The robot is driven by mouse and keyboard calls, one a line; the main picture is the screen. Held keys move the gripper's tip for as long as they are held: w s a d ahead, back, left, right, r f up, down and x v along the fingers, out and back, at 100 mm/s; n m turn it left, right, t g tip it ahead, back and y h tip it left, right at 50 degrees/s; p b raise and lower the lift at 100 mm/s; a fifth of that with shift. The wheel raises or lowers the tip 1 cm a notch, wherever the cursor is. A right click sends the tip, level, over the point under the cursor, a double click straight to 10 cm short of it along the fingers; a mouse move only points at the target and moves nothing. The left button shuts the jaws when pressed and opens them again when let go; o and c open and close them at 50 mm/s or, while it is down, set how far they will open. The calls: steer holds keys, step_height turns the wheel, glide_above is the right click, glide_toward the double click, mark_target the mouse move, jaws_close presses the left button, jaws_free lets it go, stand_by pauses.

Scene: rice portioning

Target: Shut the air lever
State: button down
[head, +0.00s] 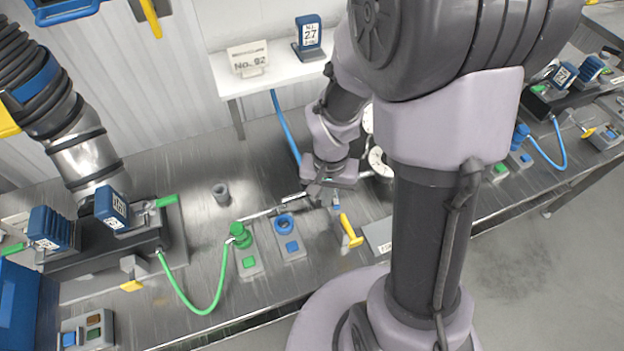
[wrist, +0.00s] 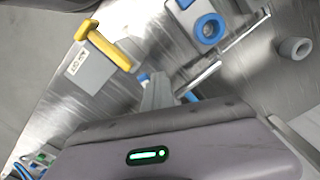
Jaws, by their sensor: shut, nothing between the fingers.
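The air lever (head: 350,231) has a yellow handle and stands on the metal bench, just right of my gripper in the head view. In the wrist view the yellow lever (wrist: 106,46) is at the upper left, beside a pale label plate (wrist: 89,70) with small print that I cannot read for sure. My gripper (head: 328,200) is low over the bench, shut and empty. In the wrist view its fingertips (wrist: 157,78) point up the picture, right of and below the lever, apart from it. My arm hides part of the bench behind it.
A blue socket on a grey block (head: 286,247) and a green plug on a block (head: 242,240) stand left of my gripper. A green hose (head: 205,311) loops to a dark fixture. A grey cup (head: 221,191) and a gauge (head: 380,161) are farther back.

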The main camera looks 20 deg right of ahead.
steer(key=shift+s+d, duration=0.25)
steer(key=shift+d, duration=0.45)
step_height(320, 180, up, 7)
steer(key=a+p, duration=0.1)
steer(key=p, duration=0.4)
steer(key=shift+a, duration=0.15)
